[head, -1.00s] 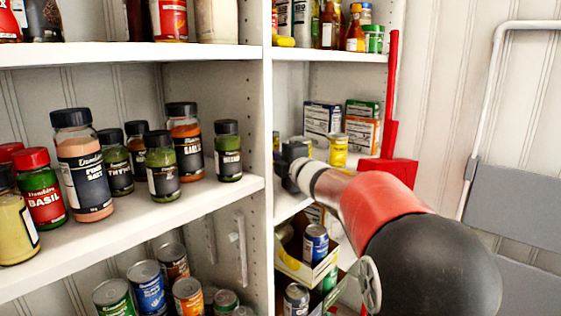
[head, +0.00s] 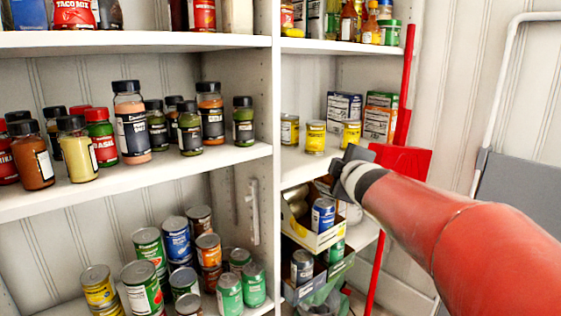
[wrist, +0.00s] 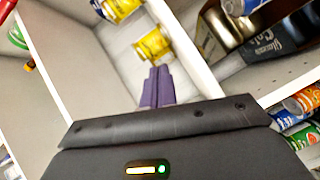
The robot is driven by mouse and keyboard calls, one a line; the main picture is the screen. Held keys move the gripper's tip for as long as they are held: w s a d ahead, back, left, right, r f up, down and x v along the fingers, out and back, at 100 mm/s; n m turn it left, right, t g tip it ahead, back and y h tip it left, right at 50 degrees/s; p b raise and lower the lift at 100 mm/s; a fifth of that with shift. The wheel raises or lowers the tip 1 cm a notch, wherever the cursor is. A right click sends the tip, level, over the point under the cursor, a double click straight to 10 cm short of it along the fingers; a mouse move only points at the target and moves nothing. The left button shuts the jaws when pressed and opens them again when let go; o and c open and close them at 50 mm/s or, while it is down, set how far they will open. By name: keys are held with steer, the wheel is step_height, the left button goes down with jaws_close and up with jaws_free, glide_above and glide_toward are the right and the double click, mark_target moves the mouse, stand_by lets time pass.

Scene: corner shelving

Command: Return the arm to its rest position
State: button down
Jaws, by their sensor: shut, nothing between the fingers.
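My gripper (head: 347,163) is at the end of my red arm, in front of the right shelving section, near the middle shelf's front edge in the head view. It is shut and holds nothing. In the wrist view its fingers (wrist: 157,85) are together and point toward a yellow can (wrist: 153,46). The same view shows the shelf around that can tilted. In the head view a yellow can (head: 315,137) stands on the middle right shelf behind the gripper, apart from it.
A dustpan-like red object (head: 402,160) with a red pole stands beside the gripper. A carton of cans (head: 318,238) is below it. A white upright (head: 263,200) divides the shelves. Spice jars (head: 132,135) stand on the left shelf. A folded grey-and-white frame (head: 507,170) leans at the right.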

steer(key=s+f+m+g, duration=0.3)
steer(key=s+f, duration=0.3)
steer(key=s, duration=0.5)
steer(key=s+a+f+m+g, duration=0.1)
steer(key=s+f+m+g, duration=0.3)
steer(key=s, duration=0.7)
steer(key=s+a+f+m+g, duration=0.1)
steer(key=s+f+m+g, duration=0.2)
steer(key=s+f+m, duration=0.4)
steer(key=s+f, duration=0.2)
steer(key=s, duration=0.2)
steer(key=shift+s+f+g+h, duration=0.2)
steer(key=shift+g+h, duration=0.1)
steer(key=shift+g, duration=0.1)
